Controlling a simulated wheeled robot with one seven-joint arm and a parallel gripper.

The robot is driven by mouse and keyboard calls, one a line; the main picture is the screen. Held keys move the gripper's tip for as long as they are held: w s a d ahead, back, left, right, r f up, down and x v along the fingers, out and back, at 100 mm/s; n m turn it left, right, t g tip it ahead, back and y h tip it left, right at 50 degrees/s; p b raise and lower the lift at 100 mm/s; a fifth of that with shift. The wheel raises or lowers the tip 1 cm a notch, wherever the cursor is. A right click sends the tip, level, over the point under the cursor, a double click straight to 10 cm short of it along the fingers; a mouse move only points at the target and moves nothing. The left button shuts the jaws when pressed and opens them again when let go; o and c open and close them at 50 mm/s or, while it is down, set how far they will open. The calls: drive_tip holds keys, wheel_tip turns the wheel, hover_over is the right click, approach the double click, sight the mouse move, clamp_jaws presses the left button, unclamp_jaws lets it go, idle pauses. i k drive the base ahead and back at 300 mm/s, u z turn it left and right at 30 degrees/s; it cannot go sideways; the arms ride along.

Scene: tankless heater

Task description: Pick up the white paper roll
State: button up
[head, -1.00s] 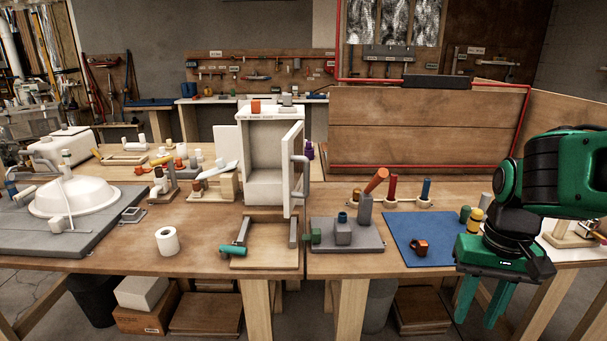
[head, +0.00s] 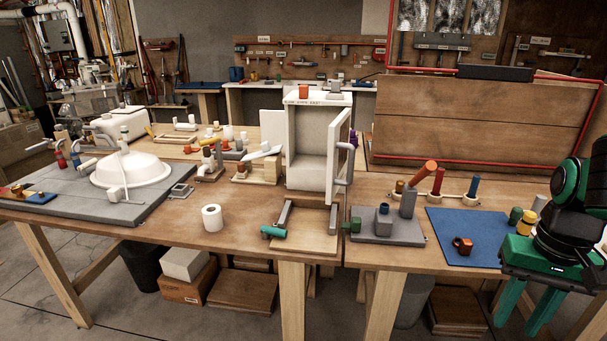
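The white paper roll (head: 212,218) stands upright on the wooden table, near its front edge, left of the picture's middle. The dark hole in its top shows. My gripper (head: 525,312) is at the far right, in front of the table's front edge, with its green fingers pointing down. The fingers are apart with nothing between them. My gripper is far to the right of the roll and not touching it.
A wooden frame with a teal-ended handle (head: 273,232) lies right of the roll. A white open cabinet (head: 308,143) stands behind it. A grey board with a white basin (head: 132,170) is to the left. Bare wood surrounds the roll.

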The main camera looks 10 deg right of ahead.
sight(211, 215)
drive_tip(key=u, duration=1.95)
drive_tip(key=i, duration=1.6)
drive_tip(key=z, duration=1.3)
